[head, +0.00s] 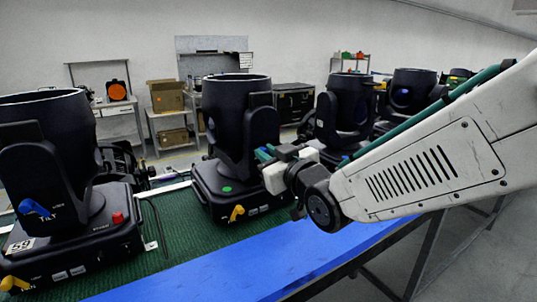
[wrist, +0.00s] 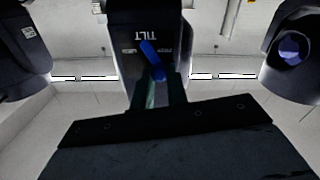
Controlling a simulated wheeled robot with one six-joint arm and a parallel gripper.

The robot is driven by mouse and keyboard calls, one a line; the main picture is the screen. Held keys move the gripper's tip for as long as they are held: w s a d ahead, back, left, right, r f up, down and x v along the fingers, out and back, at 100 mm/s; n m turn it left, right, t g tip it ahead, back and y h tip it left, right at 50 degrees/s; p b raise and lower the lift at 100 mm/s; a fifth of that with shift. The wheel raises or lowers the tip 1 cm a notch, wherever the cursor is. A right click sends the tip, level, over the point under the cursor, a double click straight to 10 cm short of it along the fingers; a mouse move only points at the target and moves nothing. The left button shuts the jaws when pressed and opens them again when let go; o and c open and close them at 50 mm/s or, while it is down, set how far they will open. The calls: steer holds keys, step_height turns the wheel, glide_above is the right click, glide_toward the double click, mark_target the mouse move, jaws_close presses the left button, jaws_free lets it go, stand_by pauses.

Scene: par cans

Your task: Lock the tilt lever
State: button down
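The blue tilt lever (wrist: 151,58) shows in the wrist view on the dark yoke arm, beside an upside-down TILT label (wrist: 152,36). It is slanted, with its lower end toward my fingertips. My gripper (wrist: 160,82) is just in front of it, its two greenish fingers apart; the lever's lower end appears between the tips, and contact cannot be told. In the head view my gripper (head: 265,153) is at the right yoke arm of the middle black fixture (head: 229,105). That fixture's lever is hidden there.
A left black fixture (head: 62,150) has its own blue lever (head: 36,209), a red knob (head: 118,217) and a yellow lever (head: 14,283). The middle fixture has a yellow lever (head: 237,213) low on its base. More fixtures (head: 345,110) stand behind my arm. A blue strip (head: 250,262) edges the green bench.

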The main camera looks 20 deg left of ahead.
stand_by(0.3)
steer(key=shift+w+d+m, duration=0.35)
steer(key=shift+w+m, duration=0.1)
steer(key=shift+m, duration=1.5)
steer(key=shift+w+d+m, duration=0.4)
steer(key=shift+m, duration=1.6)
steer(key=shift+w+d+m, duration=0.35)
steer(key=shift+w+m, duration=0.1)
steer(key=shift+m, duration=1.5)
steer(key=shift+f, duration=0.1)
steer(key=c, duration=1.4)
jaws_free()
